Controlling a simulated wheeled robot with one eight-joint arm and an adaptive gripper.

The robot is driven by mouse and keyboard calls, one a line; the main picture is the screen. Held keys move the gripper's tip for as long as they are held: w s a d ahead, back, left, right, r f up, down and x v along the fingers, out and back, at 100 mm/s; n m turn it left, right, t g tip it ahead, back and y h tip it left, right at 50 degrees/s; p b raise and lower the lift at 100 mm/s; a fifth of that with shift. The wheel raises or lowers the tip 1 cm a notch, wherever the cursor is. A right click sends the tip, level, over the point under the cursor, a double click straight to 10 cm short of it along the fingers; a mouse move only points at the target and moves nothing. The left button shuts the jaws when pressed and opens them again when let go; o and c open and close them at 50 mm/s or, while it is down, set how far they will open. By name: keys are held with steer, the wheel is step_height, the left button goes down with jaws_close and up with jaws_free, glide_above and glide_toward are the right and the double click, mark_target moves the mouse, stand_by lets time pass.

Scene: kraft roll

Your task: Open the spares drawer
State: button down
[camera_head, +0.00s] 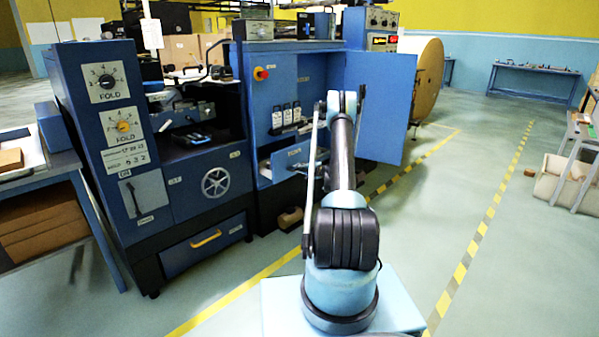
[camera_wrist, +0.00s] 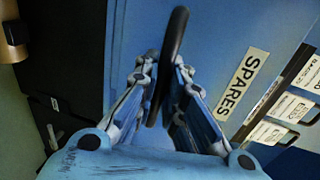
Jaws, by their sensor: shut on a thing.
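The spares drawer's blue front (camera_wrist: 215,50) fills the middle of the wrist view, with a white SPARES label (camera_wrist: 242,85) running at a slant. A dark, bar-like handle (camera_wrist: 178,30) stands out from this front. My gripper (camera_wrist: 163,68) is shut on the handle, one finger on each side of it. In the head view, the spares drawer (camera_head: 285,160) sits low inside the open blue cabinet, and my arm covers its right part. My fingers are hidden there.
White labelled bins (camera_head: 286,117) stand on a shelf above the drawer; they also show in the wrist view (camera_wrist: 268,132). The cabinet door (camera_head: 381,105) hangs open to the right of my arm. A lower drawer with a yellow handle (camera_head: 206,238) is at left.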

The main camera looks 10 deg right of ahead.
steer(key=shift+s+a+f, duration=0.1)
steer(key=shift+s+a, duration=0.1)
steer(key=shift+a, duration=0.35)
steer(key=shift+s+d, duration=0.1)
steer(key=c, duration=1.7)
jaws_free()
steer(key=shift+d, duration=0.2)
steer(key=shift+d, duration=0.15)
steer(key=v, duration=1.2)
